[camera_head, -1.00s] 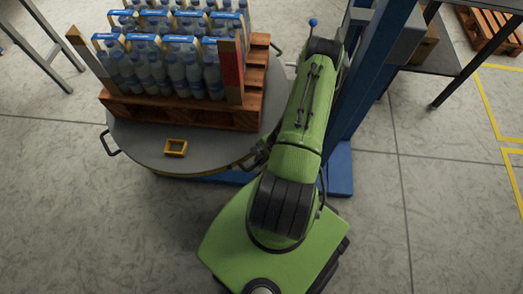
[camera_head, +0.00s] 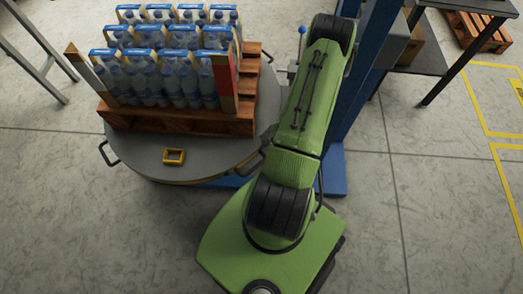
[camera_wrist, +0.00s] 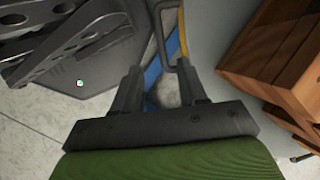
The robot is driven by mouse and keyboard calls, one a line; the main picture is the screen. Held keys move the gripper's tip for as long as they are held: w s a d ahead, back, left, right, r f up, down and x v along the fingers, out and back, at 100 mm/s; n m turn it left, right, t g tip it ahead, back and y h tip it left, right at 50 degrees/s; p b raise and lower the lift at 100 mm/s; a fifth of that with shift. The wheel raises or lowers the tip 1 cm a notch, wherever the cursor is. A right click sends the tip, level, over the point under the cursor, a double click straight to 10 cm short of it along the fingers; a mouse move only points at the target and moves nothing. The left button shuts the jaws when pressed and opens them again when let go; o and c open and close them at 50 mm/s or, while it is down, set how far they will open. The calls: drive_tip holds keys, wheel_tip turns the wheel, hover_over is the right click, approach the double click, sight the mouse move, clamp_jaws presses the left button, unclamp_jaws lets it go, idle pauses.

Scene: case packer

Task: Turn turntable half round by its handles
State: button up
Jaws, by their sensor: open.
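The round grey turntable (camera_head: 215,157) carries a wooden pallet (camera_head: 180,122) loaded with bottle packs (camera_head: 165,60). One dark handle (camera_head: 106,153) sticks out from its left rim. Another handle (camera_head: 266,146) is at its right rim, partly hidden beside my arm. In the wrist view, a dark handle loop (camera_wrist: 160,32) stands out from the yellow-edged rim. My gripper (camera_wrist: 160,76) is open, with its fingers pointing at this handle; the loop's end lies near the gap between the fingertips. I cannot tell whether they touch.
A small yellow frame (camera_head: 174,156) sits on the turntable's front. A blue column (camera_head: 350,110) stands right of the turntable, with a blue-knobbed lever (camera_head: 302,30) close to my arm. A dark table (camera_head: 440,55) is at the right. The floor at front right is clear.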

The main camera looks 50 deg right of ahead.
drive_tip(key=v, duration=0.4)
drive_tip(key=shift+p, duration=0.35)
